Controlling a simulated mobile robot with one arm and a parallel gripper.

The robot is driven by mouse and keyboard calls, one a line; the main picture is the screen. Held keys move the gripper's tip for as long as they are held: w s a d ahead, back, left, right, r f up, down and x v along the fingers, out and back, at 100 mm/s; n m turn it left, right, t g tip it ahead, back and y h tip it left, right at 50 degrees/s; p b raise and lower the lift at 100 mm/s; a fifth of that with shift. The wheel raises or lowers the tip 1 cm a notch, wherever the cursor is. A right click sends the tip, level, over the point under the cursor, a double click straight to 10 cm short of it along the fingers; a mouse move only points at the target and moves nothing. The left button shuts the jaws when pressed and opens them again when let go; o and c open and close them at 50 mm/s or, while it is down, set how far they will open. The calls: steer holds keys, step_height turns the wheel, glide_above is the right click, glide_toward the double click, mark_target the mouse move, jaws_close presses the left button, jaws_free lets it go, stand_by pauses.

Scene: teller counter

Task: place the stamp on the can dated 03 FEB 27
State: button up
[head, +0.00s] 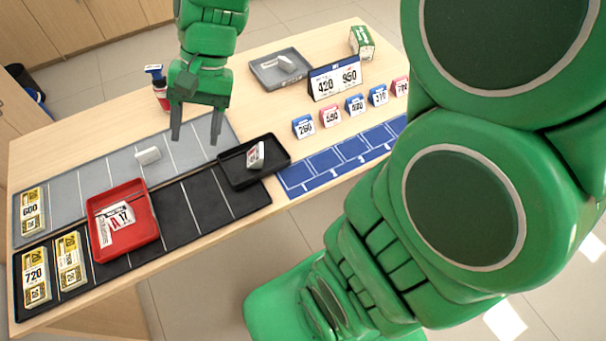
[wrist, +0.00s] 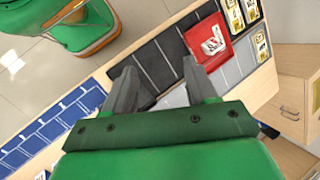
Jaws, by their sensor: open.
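My gripper (head: 196,138) is open and empty above the grey lane mat (head: 110,170), pointing down; its two fingers also show in the wrist view (wrist: 159,75). I cannot make out a can or the date 03 FEB 27 in either view. Nothing is clearly a stamp. A small white block (head: 148,155) lies on the grey mat, left of the gripper. A small white and red item (head: 255,155) sits in the black tray (head: 232,180), right of the gripper. A pale item (head: 286,63) lies in the grey tray (head: 262,81) at the back.
A red tray (head: 92,224) holds a card marked 17. A number sign (head: 335,81) and small tags (head: 304,127) stand behind the blue mat (head: 322,181).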

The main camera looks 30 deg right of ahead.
steer(key=s+d+f+n+h, duration=0.1)
steer(key=s+d+n+h, duration=0.1)
steer(key=s+d, duration=0.4)
steer(key=s+d+f+n+h, duration=0.1)
steer(key=s+d, duration=0.4)
steer(key=s, duration=0.5)
steer(key=shift+s+d+n+h, duration=0.35)
steer(key=shift+n+h, duration=0.15)
steer(key=shift+h, duration=0.5)
